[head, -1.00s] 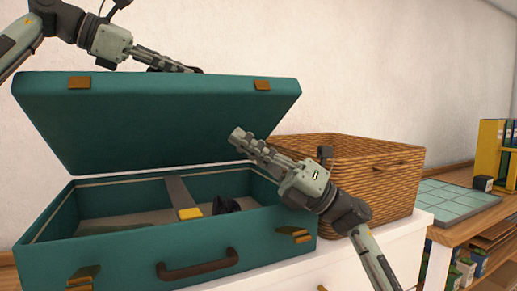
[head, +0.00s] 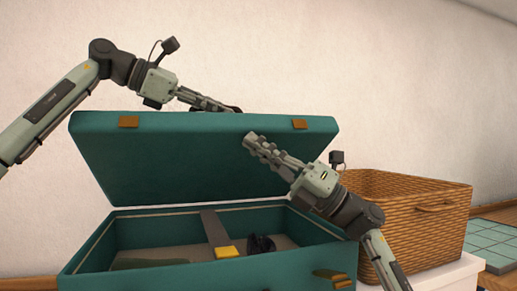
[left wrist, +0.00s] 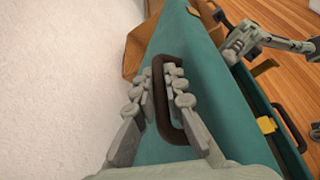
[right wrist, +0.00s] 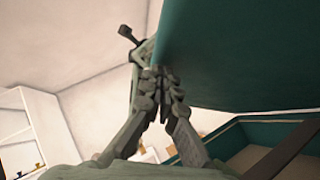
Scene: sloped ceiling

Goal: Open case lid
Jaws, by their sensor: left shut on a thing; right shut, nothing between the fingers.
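The teal case (head: 205,270) stands with its lid (head: 190,165) raised and tilted up above the base. Brass latches sit on the lid's upper edge. My left gripper (head: 236,108) is at that upper edge, its fingertips partly hidden in the head view. In the left wrist view, it is shut on the brown lid handle (left wrist: 187,128), its fingers on either side of one bar. My right gripper (head: 250,138) is shut and empty in front of the lid's right part. In the right wrist view, its fingertips (right wrist: 160,72) are close to the teal lid; contact cannot be told.
The case holds a yellow item (head: 227,252) and a dark item (head: 261,244), with a grey strap across. A wicker basket (head: 420,225) stands right of the case, close to my right arm. A tiled mat (head: 492,243) lies farther right. A plain wall is behind.

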